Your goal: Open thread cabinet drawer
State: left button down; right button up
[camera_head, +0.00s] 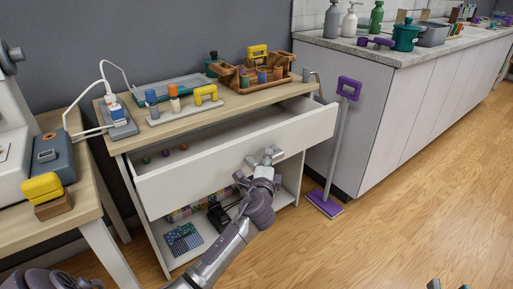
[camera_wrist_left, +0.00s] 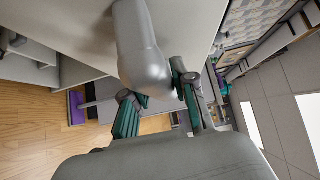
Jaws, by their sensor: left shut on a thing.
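The thread cabinet (camera_head: 128,140) is a white unit with a wooden top. Its wide drawer (camera_head: 215,170) stands pulled out, and a few small thread spools (camera_head: 165,153) show inside. My left gripper (camera_head: 266,158) is at the grey handle (camera_head: 278,155) on the drawer front, shut on it. In the left wrist view the rounded grey handle (camera_wrist_left: 145,55) runs between the two green-padded fingers of the gripper (camera_wrist_left: 160,108). Two fingertips of my right gripper (camera_head: 449,286) show at the bottom edge, apart, with nothing visible between them.
Spools, a wooden organizer (camera_head: 255,75) and a power strip (camera_head: 118,120) lie on the cabinet top. An open shelf below holds folded fabric (camera_head: 184,240). A purple-handled mop (camera_head: 335,145) stands right of the cabinet, before the counter (camera_head: 400,110). Floor at right is clear.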

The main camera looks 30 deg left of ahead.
pick_arm(q)
jog(key=s+d, duration=0.3)
jog(key=d, duration=0.5)
jog(key=shift+s, duration=0.15)
pick_arm(e)
jog(key=shift+d+f+g+h, duration=0.1)
jog(key=shift+f+g+h, duration=0.25)
jog(key=shift+f, duration=0.3)
pick_arm(q)
jog(key=c, duration=0.9)
grip_release()
jog(key=v, duration=1.2)
jog(key=shift+a, duration=0.1)
